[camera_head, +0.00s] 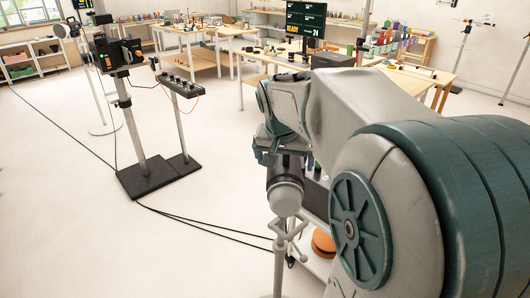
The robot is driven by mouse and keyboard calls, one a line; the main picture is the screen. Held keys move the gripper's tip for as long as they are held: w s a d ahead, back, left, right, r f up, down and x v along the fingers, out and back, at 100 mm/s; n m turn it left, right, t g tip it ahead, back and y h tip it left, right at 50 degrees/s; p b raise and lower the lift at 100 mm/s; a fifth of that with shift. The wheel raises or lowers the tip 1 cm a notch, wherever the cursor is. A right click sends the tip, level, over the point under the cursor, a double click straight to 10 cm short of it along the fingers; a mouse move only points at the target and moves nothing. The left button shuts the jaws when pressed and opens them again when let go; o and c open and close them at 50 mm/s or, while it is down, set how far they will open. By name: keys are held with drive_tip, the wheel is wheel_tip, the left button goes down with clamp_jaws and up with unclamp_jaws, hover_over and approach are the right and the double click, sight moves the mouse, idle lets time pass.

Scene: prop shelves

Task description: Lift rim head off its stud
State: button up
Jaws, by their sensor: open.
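The rim head appears to be the grey rounded cylinder (285,196) in the lower middle of the head view. It sits at the top of a thin metal stand (279,262) with small knobs; the stud itself is not clearly visible. My gripper (283,152) points down right at the head's upper end, and the two overlap in the picture. The jaws are open, but my own arm and the small size hide whether the fingers are around the head or just above it.
An orange round object (323,243) lies on a low pale surface right of the stand, partly behind my arm. Black cables (205,228) cross the floor. A camera on a post (118,55) and a small control panel (180,86) stand left. Worktables (420,83) fill the back.

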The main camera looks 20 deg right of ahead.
drive_tip(key=shift+x, duration=1.3)
drive_tip(key=c, duration=1.6)
drive_tip(key=o, duration=1)
drive_tip(key=shift+w+r, duration=0.15)
drive_tip(key=shift+c, duration=1.4)
